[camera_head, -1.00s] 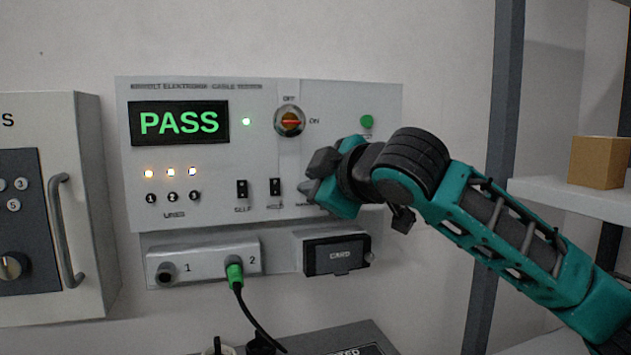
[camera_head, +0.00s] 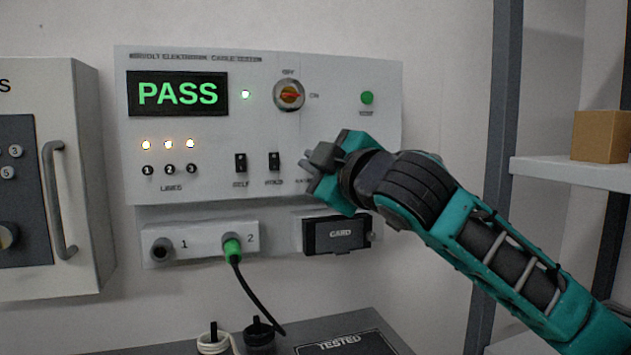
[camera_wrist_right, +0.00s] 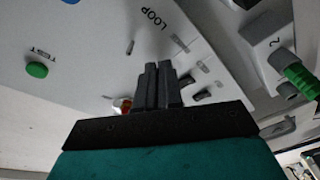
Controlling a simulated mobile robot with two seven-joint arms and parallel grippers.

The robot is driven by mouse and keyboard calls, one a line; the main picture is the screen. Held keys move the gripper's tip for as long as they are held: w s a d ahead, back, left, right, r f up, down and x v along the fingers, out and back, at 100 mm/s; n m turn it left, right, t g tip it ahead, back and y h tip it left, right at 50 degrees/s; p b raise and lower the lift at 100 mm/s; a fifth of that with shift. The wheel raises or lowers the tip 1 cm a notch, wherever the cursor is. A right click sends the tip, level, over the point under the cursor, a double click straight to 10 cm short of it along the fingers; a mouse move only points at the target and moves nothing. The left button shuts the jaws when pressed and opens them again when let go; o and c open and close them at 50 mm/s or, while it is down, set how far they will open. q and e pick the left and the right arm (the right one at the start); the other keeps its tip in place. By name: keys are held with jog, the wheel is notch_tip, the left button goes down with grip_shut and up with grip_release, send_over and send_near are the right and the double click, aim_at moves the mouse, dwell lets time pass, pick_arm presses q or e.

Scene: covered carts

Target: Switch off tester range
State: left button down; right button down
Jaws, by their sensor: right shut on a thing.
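The tester panel (camera_head: 340,75) is white, on the wall, with a green PASS display (camera_head: 178,93). Along its lower row are small black toggle switches, one labelled SELF (camera_head: 241,162) and another (camera_head: 274,161) to its right. My right gripper (camera_head: 312,165) is at the row just right of these, its fingers against the panel. My left gripper is not in view.
Below are a green plug (camera_head: 233,247) with a black cable and a card slot (camera_head: 336,234). A grey cabinet (camera_head: 85,180) stands left; a shelf (camera_head: 580,172) is right.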

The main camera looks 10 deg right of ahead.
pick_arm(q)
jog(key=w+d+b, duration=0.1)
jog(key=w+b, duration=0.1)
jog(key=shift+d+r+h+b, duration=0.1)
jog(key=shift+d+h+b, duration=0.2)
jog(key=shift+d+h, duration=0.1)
pick_arm(e)
jog(key=shift+f+n+t+y, duration=0.35)
jog(key=shift+t+y, duration=0.35)
jog(key=shift+t, duration=0.4)
jog(key=c, duration=1.6)
grip_release()
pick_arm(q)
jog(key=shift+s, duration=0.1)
pick_arm(e)
jog(key=shift+o, duration=0.2)
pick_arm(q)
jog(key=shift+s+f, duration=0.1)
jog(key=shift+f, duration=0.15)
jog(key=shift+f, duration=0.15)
pick_arm(e)
jog(key=v, duration=1.3)
